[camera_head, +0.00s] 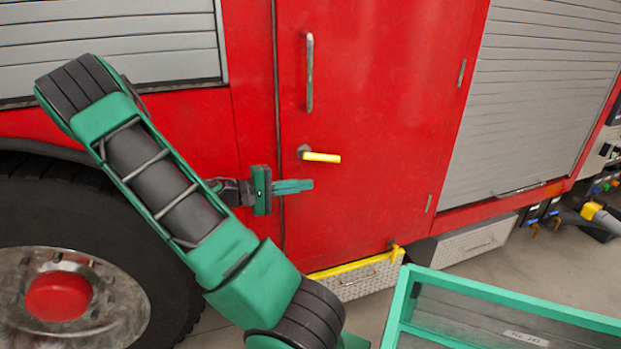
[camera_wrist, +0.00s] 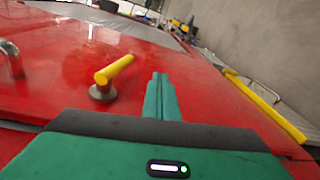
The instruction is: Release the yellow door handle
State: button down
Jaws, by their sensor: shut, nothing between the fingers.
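The yellow door handle (camera_head: 322,157) is a short lever on a grey round base, on the red truck door (camera_head: 375,110). It lies nearly level, pointing right in the head view. In the wrist view the yellow door handle (camera_wrist: 115,69) is left of my fingers and apart from them. My gripper (camera_head: 308,185) is below the handle in the head view, with its green fingers together and pointing right. In the wrist view my gripper (camera_wrist: 160,78) shows its two fingers side by side, with nothing held.
A vertical grab bar (camera_head: 310,72) is above the handle. A yellow-edged step (camera_head: 355,276) is below the door. A large wheel (camera_head: 75,270) is at the left. A green-framed box (camera_head: 500,310) is at the lower right. Shutters flank the door.

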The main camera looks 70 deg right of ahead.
jog(key=shift+f+v, duration=0.2)
jog(key=shift+v, duration=0.7)
jog(key=shift+f+v, duration=0.15)
jog(key=shift+v, duration=0.7)
jog(key=shift+f+v, duration=0.2)
jog(key=shift+v, duration=0.7)
jog(key=shift+a+f, duration=0.1)
jog(key=s+a+f+m+t+y, duration=0.25)
jog(key=s+a+t+y, duration=0.2)
jog(key=a+y, duration=0.3)
jog(key=s+a+r+n+t+y, duration=0.1)
jog(key=a+r+t+y, duration=0.4)
jog(key=a, duration=1.2)
jog(key=shift+s+a+r+n+t, duration=0.2)
jog(key=shift+a+r+n+t, duration=0.05)
jog(key=shift+r+n+t, duration=0.55)
jog(key=shift+d, duration=0.15)
